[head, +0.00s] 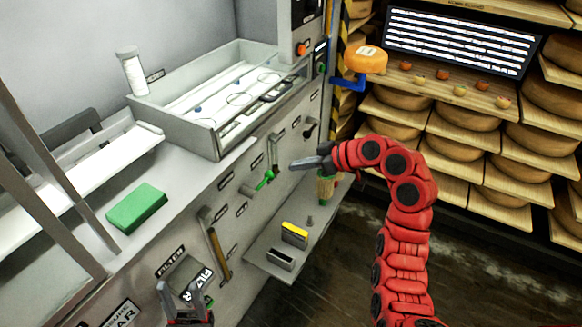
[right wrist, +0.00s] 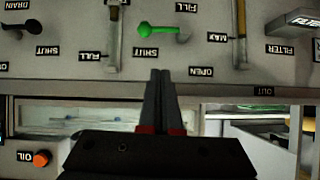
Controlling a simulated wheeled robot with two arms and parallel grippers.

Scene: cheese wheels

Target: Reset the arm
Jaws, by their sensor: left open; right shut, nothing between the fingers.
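My right gripper (head: 293,165) reaches in on the red arm from the right and is shut with nothing held. In the head view its fingertips are just right of the green lever (head: 265,179) on the grey machine front. In the right wrist view the shut fingers (right wrist: 160,76) point at the panel, and the green lever (right wrist: 158,29) shows beyond them, apart from them. The labels look upside down there. My left gripper (head: 183,286) is at the bottom edge, open and empty, by the filter label. Most of the left arm is out of view.
A green block (head: 137,208) and a white cylinder (head: 131,72) stand on the machine top by an open tray (head: 215,140). A lower ledge holds a yellow-topped block (head: 295,233). Cheese shelves (head: 460,160) stand at the back right. Dark floor is clear beside the right arm.

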